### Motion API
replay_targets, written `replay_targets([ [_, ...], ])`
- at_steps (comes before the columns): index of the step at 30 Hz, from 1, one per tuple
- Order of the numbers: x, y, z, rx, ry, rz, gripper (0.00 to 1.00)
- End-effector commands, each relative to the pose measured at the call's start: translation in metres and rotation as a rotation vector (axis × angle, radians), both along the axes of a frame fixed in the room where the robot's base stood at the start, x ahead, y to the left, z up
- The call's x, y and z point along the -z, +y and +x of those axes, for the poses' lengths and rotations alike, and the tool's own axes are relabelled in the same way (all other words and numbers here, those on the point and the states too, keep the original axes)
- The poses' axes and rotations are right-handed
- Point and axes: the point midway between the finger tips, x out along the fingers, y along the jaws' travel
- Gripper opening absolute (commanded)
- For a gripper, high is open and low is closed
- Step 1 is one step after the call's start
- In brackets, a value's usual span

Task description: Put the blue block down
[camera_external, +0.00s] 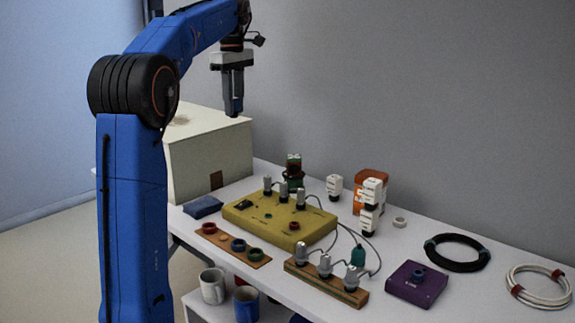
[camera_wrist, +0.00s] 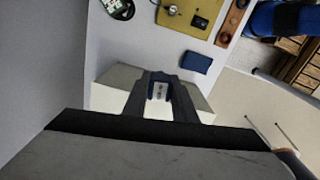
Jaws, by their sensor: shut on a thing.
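My gripper (camera_external: 235,111) is raised above the pale box, pointing down, with its jaws shut. In the wrist view, a small dark blue block (camera_wrist: 160,76) shows between the fingertips, mostly hidden by them. The pale box (camera_external: 208,159) stands at the left end of the table, with a small brown square low on its front; it also shows below the fingers in the wrist view (camera_wrist: 103,98).
A flat dark blue pad (camera_external: 203,206) lies right of the box, beside a yellow panel (camera_external: 262,226) with several knobs. The wall stands close behind the table.

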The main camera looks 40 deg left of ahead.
Motion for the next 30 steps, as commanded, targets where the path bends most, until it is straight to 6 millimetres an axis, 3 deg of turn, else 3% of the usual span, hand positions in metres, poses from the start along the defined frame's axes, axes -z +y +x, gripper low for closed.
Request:
replay_targets([
  [10, -0.009, 0.030, 0.075, -0.083, -0.001, 0.000, 0.02],
  [18, -0.006, 0.049, 0.130, -0.151, 0.000, 0.000, 0.02],
  [30, 0.003, 0.061, 0.170, -0.212, -0.001, 0.000, 0.02],
])
